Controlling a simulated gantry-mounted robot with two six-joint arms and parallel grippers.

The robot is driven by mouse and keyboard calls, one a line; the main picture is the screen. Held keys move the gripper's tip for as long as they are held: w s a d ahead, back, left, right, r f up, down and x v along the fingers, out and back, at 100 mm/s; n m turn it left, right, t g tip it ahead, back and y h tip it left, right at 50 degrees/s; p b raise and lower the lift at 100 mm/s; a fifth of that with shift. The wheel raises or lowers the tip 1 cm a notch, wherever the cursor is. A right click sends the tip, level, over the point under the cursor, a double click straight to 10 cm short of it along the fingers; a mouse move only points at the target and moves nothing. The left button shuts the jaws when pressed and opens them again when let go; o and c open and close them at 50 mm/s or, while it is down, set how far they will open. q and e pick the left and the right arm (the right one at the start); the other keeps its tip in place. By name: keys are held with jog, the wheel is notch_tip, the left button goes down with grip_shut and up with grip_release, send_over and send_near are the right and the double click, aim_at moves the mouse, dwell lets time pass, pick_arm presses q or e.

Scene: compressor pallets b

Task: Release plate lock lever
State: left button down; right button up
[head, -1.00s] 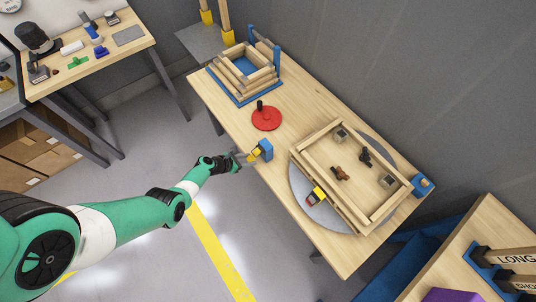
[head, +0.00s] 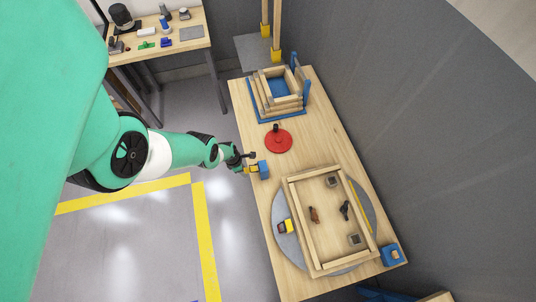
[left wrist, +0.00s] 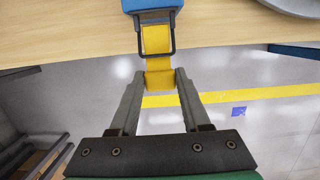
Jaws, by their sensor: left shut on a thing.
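The plate lock is a blue block (head: 263,169) at the table's near-left edge, with a yellow lever (head: 252,170) sticking out over the edge. In the left wrist view the yellow lever (left wrist: 157,40) passes through a dark loop below the blue block (left wrist: 150,4). My left gripper (head: 245,163) is at the lever's outer end. In the left wrist view its fingers (left wrist: 160,82) are shut on that yellow end. The round grey plate (head: 283,210) lies on the table under a wooden frame. My right gripper is not in view.
The wooden frame (head: 303,234) holds several small parts. A red disc (head: 278,143) with a dark knob and a blue tray (head: 256,103) of stacked wood lie farther back. Another blue block (head: 391,255) sits at the table's front right. Floor beside the table is clear.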

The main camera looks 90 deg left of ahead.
pick_arm(q)
jog(key=shift+r, duration=0.1)
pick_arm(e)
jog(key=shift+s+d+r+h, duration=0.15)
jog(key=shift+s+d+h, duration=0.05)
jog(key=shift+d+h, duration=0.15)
pick_arm(q)
jog(key=shift+c, duration=1.8)
grip_release()
jog(key=shift+r, duration=0.1)
notch_tip(320, 180, up, 11)
jog(key=s+p, duration=0.1)
jog(key=p, duration=1.1)
jog(key=shift+s+d+r, duration=0.15)
jog(key=shift+s+r, duration=0.05)
jog(key=shift+s, duration=0.2)
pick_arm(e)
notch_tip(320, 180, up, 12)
